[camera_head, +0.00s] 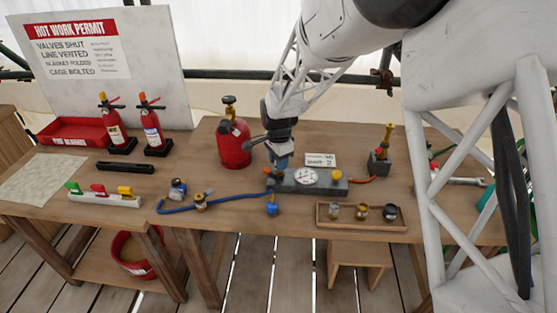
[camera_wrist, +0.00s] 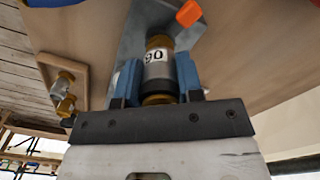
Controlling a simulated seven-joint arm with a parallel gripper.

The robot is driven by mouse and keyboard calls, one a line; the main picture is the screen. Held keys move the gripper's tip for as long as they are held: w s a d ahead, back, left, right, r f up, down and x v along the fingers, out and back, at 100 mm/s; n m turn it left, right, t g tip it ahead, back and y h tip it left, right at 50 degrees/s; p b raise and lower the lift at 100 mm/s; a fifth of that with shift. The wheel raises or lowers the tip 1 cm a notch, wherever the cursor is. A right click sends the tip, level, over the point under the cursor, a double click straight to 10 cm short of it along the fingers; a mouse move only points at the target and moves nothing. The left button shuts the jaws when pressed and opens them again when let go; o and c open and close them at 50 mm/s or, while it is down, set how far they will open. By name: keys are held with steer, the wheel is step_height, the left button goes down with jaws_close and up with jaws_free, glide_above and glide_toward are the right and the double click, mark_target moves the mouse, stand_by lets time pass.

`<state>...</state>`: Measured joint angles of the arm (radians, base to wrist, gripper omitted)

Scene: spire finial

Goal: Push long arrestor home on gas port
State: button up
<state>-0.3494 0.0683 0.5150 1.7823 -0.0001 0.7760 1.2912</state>
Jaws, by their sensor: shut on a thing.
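My gripper (camera_wrist: 160,72) is shut on a grey and brass cylinder labelled "90" (camera_wrist: 157,60), which looks like the long arrestor. Its blue fingers press on both sides of the cylinder. In the head view my gripper (camera_head: 281,158) points down over the left end of the grey block (camera_head: 318,187), which carries a round white gauge (camera_head: 305,177). The cylinder's far end meets or nearly meets the grey block in the wrist view (camera_wrist: 128,45). The gas port is hidden behind it, so I cannot tell how far it is seated.
A red gas cylinder (camera_head: 234,150) stands close left of my gripper. A wooden tray (camera_head: 345,224) with several small fittings is in front right. A blue hose (camera_head: 230,198) crosses the bench in front. A brass-topped grey block (camera_head: 379,165) stands to the right.

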steer(key=shift+f, duration=0.3)
steer(key=o, duration=1)
steer(key=shift+c, duration=0.2)
steer(key=shift+r, duration=3.9)
